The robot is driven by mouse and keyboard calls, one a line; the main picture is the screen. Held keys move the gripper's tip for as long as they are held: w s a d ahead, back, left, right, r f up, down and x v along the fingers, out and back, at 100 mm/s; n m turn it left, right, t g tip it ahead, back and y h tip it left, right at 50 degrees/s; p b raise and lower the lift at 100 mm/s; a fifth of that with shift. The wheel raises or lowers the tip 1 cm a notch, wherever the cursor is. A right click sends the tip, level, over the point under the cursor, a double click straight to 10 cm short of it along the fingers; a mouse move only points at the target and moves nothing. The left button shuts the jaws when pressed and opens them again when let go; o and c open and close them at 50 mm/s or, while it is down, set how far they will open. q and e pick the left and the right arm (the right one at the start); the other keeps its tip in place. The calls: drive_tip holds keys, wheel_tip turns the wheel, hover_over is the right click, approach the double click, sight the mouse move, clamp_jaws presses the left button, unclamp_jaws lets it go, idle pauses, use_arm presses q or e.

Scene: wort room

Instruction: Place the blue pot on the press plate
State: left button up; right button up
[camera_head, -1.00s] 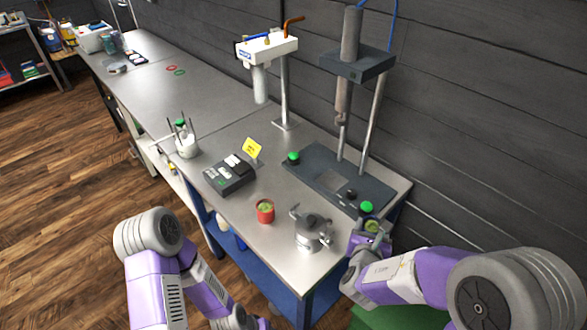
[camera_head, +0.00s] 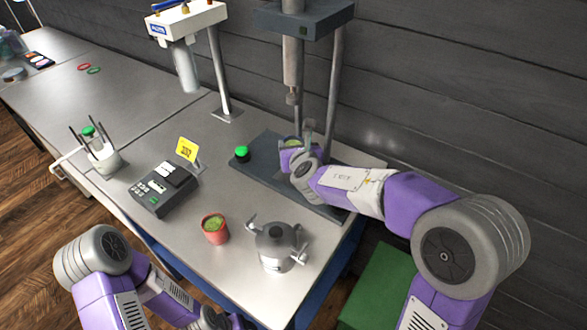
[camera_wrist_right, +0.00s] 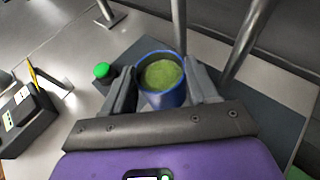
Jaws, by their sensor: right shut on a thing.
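The blue pot (camera_wrist_right: 163,99), with green contents, is between the fingers of my right gripper (camera_wrist_right: 163,88) in the right wrist view. That gripper (camera_head: 297,142) is shut on it, and in the head view the fingers hide most of the pot. The pot is upright over the dark press plate (camera_head: 262,179), below the press ram (camera_head: 293,72). I cannot tell whether its base touches the plate, which also shows in the right wrist view (camera_wrist_right: 236,92). My left arm is at the bottom left of the head view; its gripper is too cut off to read.
A green button (camera_head: 241,152) sits at the plate's left end. A red pot (camera_head: 215,229) and a grey lidded vessel (camera_head: 275,247) stand near the front edge. A black device (camera_head: 160,190) and a yellow sign (camera_head: 187,149) are left. The press posts (camera_head: 334,90) rise behind.

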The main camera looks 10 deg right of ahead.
wheel_tip(320, 180, down, 6)
drive_tip(key=b, duration=0.2)
drive_tip(key=shift+w+b, duration=0.1)
drive_tip(key=shift+b, duration=0.3)
drive_tip(key=shift+r, duration=0.1)
drive_tip(key=o, duration=1.1)
drive_tip(key=shift+o, duration=0.2)
